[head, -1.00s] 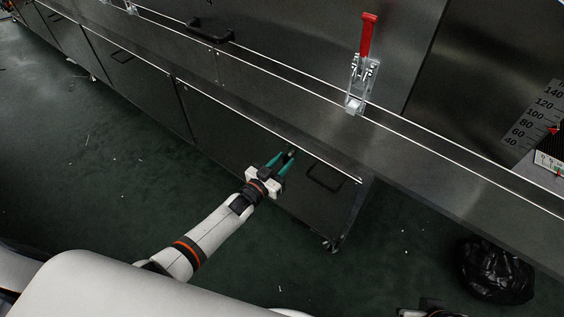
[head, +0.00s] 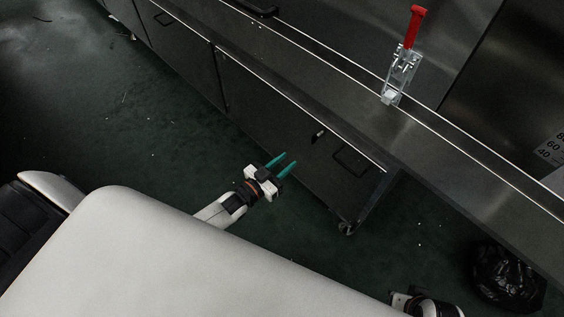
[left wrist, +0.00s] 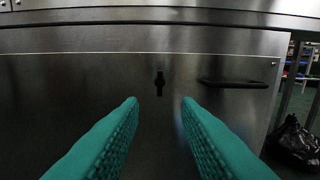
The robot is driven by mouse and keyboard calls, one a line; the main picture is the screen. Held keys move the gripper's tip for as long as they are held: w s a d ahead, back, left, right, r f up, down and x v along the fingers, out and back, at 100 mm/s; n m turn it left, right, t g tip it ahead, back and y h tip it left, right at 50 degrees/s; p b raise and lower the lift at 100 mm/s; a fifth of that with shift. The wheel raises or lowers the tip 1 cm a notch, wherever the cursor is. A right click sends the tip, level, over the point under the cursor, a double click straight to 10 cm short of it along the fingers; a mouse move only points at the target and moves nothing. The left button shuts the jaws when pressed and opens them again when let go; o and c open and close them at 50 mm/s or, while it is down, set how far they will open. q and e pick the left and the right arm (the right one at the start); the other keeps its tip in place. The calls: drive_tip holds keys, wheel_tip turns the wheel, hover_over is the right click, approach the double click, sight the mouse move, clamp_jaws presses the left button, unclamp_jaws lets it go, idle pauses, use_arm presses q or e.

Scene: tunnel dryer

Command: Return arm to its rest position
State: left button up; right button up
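My left gripper (head: 283,164) is in the lower middle of the head view, with two teal fingers apart and nothing between them. In the left wrist view its fingers (left wrist: 160,103) are spread and point at a dark cabinet door. A small black latch (left wrist: 159,83) on that door shows between the fingertips, clear of them; it also shows in the head view (head: 319,136). Part of my right arm (head: 428,304) shows at the bottom edge of the head view; its fingers cannot be made out.
The steel cabinet front (head: 290,130) has a black door handle (head: 351,160). A red-handled toggle clamp (head: 402,62) stands on the ledge above. A black bag (head: 505,278) lies on the floor at the lower right.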

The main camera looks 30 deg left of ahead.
use_arm(q)
drive_tip(key=shift+s+a, duration=0.15)
drive_tip(key=shift+s, duration=0.2)
use_arm(e)
drive_tip(key=shift+f, duration=0.25)
